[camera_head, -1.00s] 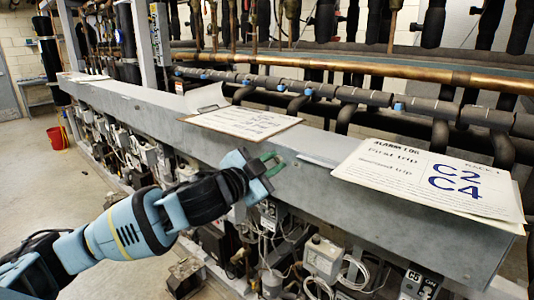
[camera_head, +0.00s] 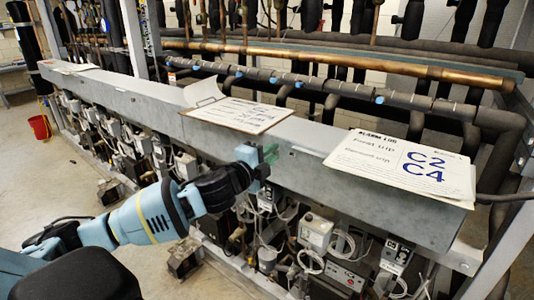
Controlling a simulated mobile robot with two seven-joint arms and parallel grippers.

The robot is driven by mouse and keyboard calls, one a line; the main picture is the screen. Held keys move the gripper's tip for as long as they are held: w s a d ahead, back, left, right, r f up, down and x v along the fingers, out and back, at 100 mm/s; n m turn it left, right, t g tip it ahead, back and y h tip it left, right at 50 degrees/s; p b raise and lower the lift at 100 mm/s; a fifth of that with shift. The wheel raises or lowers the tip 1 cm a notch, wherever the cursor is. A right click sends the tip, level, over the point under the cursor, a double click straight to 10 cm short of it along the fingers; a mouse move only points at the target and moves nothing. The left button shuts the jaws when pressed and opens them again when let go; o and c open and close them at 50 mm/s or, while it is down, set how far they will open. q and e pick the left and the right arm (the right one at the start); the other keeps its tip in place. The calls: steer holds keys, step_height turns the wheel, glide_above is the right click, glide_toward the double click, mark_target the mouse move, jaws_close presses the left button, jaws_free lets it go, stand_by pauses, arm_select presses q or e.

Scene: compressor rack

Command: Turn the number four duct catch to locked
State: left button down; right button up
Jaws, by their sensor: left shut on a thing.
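The long grey metal duct (camera_head: 330,178) runs from the far left to the near right along the rack. My left gripper (camera_head: 268,155) reaches in from the left and is at the duct's front face, near its upper edge. It is shut on a small catch there, which its jaws mostly hide. A green part shows at the fingertips. I cannot read a number on the catch or tell which way it is turned. My right gripper is not in view.
A clipboard (camera_head: 237,114) and alarm log sheets (camera_head: 400,165) marked C2 and C4 lie on the duct. Compressors, wiring and control boxes (camera_head: 316,232) crowd below. Copper and black pipes (camera_head: 350,62) run behind. A red bucket (camera_head: 39,127) stands on the open floor at left.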

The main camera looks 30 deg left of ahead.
arm_select(q)
steer(key=shift+r+m, duration=0.1)
steer(key=shift+m, duration=0.3)
steer(key=c, duration=1.3)
jaws_free()
steer(key=s, duration=0.8)
steer(key=shift+a, duration=0.25)
steer(key=shift+w, duration=0.1)
